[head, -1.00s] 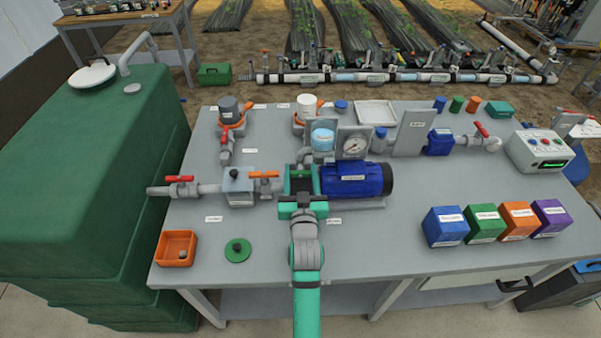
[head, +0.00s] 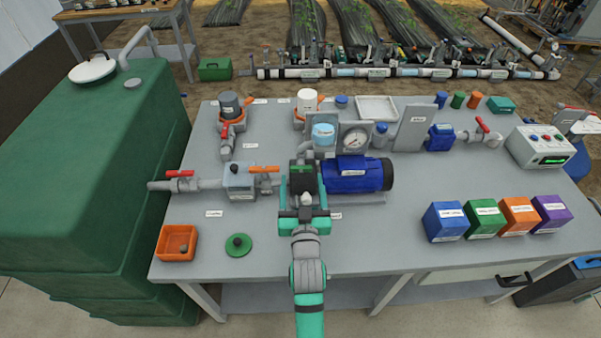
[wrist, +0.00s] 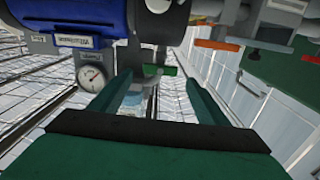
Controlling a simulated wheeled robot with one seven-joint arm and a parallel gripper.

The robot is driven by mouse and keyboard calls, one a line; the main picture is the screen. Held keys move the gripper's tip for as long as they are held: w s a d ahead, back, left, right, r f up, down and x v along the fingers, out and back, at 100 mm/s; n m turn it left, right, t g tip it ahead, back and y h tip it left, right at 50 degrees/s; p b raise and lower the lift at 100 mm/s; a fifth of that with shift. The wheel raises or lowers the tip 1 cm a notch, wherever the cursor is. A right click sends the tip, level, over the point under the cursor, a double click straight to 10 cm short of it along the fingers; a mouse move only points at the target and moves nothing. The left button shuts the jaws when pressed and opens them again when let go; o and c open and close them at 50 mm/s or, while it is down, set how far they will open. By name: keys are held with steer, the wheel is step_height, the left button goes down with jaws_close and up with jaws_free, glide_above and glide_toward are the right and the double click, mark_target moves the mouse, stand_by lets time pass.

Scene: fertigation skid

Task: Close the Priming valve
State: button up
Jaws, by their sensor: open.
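My gripper (head: 303,183) is open, with its teal fingers on either side of the dark front part of the blue pump (head: 350,175). I cannot tell whether they touch it. In the wrist view the open fingers (wrist: 155,88) show, with a small green bar (wrist: 160,71) beyond them near the pump. The valve labels are too small to read, so I cannot tell which valve is Priming. An orange-handled valve (head: 264,169) sits just left of the gripper, its handle across the picture. Red-handled valves stand further left (head: 180,173), behind (head: 225,130) and at right (head: 482,124).
A pressure gauge (head: 355,139) and grey panels stand behind the pump. An orange tray (head: 177,243) and green disc (head: 238,245) lie at front left. Several coloured boxes (head: 445,222) stand at right. The bench between gripper and boxes is mostly clear.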

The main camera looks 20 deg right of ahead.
steer(key=v, duration=0.4)
steer(key=shift+s+d, duration=0.1)
steer(key=shift+s, duration=0.1)
steer(key=shift+w, duration=0.1)
steer(key=s+a+f+n+g+y, duration=0.1)
steer(key=s+a+f, duration=0.4)
steer(key=s, duration=0.3)
steer(key=s+a+f+n+y, duration=0.15)
steer(key=s+a+f, duration=0.25)
steer(key=s, duration=0.4)
steer(key=s+a, duration=0.2)
steer(key=s, duration=0.4)
steer(key=s+a+y, duration=0.1)
steer(key=s+a, duration=0.2)
steer(key=s, duration=0.3)
steer(key=s+a+n+g+y, duration=0.1)
steer(key=s+a, duration=0.2)
steer(key=s, duration=0.3)
steer(key=shift+s+r, duration=0.2)
steer(key=shift+d+y, duration=0.1)
steer(key=shift+y, duration=0.15)
